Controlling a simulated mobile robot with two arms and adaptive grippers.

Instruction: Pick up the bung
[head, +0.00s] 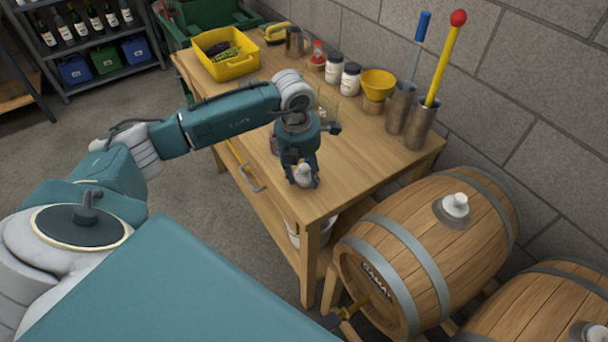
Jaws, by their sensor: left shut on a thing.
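My left gripper (302,179) is over the near end of the wooden workbench, pointing down. It is shut on a small white bung (303,173), which shows between its fingers. I cannot tell whether the bung still touches the bench top. Another white bung (455,204) sits on top of the nearer barrel, well to the right of the gripper. My right gripper is not in view.
The bench's near corner is clear.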

